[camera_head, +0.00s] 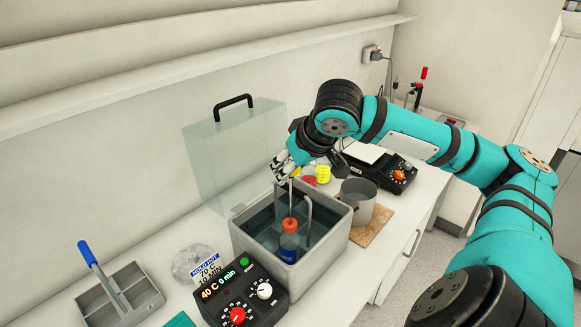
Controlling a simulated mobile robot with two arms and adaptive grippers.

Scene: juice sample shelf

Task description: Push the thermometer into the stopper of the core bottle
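A bottle (289,245) with a blue label and an orange stopper (291,225) stands upright in the grey water bath (331,242). A thin upright rod, the thermometer (290,203), runs down from my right gripper (284,176) to the top of the stopper. The gripper is above the bottle, and its fingers appear closed around the rod's upper end. How deep the tip sits in the stopper is too small to tell. My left gripper is not in view.
A control box (240,295) with a 40 C display stands in front of the bath. A metal pot (358,199) is right of it, and a clear lid (235,150) leans behind.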

